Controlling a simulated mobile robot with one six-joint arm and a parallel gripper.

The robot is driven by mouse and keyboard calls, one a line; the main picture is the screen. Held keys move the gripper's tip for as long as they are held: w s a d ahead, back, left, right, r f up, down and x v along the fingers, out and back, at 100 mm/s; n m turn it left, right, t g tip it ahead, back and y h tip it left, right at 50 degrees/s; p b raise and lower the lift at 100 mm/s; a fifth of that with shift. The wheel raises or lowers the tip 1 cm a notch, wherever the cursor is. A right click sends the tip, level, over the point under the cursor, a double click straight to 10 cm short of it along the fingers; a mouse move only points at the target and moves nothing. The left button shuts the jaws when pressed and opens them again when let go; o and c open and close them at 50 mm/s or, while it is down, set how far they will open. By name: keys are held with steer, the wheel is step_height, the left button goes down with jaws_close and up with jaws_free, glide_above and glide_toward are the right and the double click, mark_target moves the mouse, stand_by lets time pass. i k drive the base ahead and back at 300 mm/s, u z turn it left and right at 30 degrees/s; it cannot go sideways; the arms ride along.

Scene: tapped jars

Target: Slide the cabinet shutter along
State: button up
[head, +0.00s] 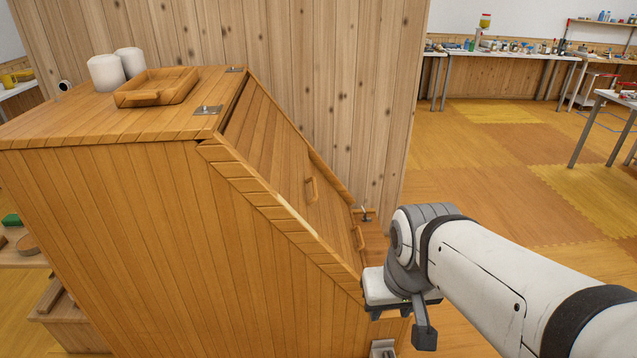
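The wooden cabinet (120,220) fills the left and middle of the head view. Its sloping front carries a plank shutter (275,150) with a small wooden handle (311,189). A second handle (359,238) shows lower on the slope, near my gripper. My gripper (415,333) is at the lower end of the slope, on its right, at the end of my white arm. One dark finger points down; the other is not clear, so the opening between them cannot be told. I see nothing held. The gripper hides the bottom of the slope.
A wooden tray (155,97) and two white cylinders (105,73) stand on the cabinet top, beside metal hinges (208,110). A tall plank wall (320,70) rises behind. Open floor (480,170) lies to the right, with cluttered tables (510,52) beyond.

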mark_target(333, 221)
steer(key=u, duration=0.05)
steer(key=i, duration=1)
steer(key=z, duration=0.65)
steer(key=k, duration=0.2)
steer(key=u, duration=0.25)
steer(key=i, duration=0.45)
steer(key=z, duration=0.05)
